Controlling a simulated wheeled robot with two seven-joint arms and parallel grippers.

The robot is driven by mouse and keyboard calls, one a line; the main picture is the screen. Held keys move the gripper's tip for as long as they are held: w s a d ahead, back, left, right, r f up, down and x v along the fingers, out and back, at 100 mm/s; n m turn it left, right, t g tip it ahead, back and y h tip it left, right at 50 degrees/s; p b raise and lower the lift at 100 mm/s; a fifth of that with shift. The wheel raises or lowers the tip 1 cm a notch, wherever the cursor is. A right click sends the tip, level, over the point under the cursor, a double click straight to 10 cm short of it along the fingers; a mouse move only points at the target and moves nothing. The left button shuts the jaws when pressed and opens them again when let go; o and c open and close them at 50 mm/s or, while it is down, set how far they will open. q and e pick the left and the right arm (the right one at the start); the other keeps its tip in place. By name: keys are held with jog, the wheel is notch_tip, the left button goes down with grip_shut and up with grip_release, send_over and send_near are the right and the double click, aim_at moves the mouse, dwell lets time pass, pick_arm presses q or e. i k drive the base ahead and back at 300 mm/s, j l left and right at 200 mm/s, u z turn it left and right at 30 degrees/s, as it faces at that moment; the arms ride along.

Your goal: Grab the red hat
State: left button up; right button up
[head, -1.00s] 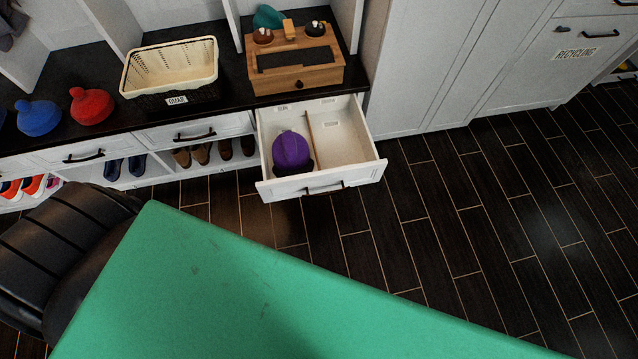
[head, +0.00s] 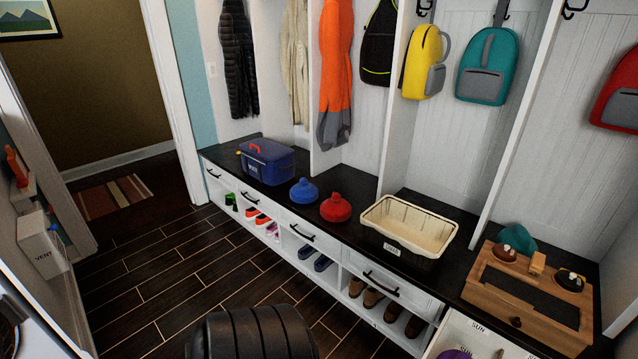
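The red hat (head: 336,207) sits on the black bench top in the head view, between a blue hat (head: 303,191) and a cream basket. It has a wide base and a small knob on top. Nothing covers it. A black ribbed part at the bottom edge seems to be mine. Neither gripper shows in this view.
The cream basket (head: 408,228) and a wooden box (head: 528,295) stand right of the hat. A blue cooler (head: 266,161) stands to its left. An open drawer (head: 467,335) juts out at the bottom right. Dark floor (head: 150,275) is clear at left.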

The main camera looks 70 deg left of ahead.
aim_at(335, 209)
jog(key=u, duration=2.05)
jog(key=z, duration=0.25)
jog(key=i+j+z, duration=0.2)
jog(key=z, duration=0.3)
jog(key=i+j+z, duration=0.15)
jog(key=j+z, duration=0.3)
jog(key=i+j+z, duration=0.1)
jog(key=j+z, duration=0.15)
jog(key=z, duration=0.25)
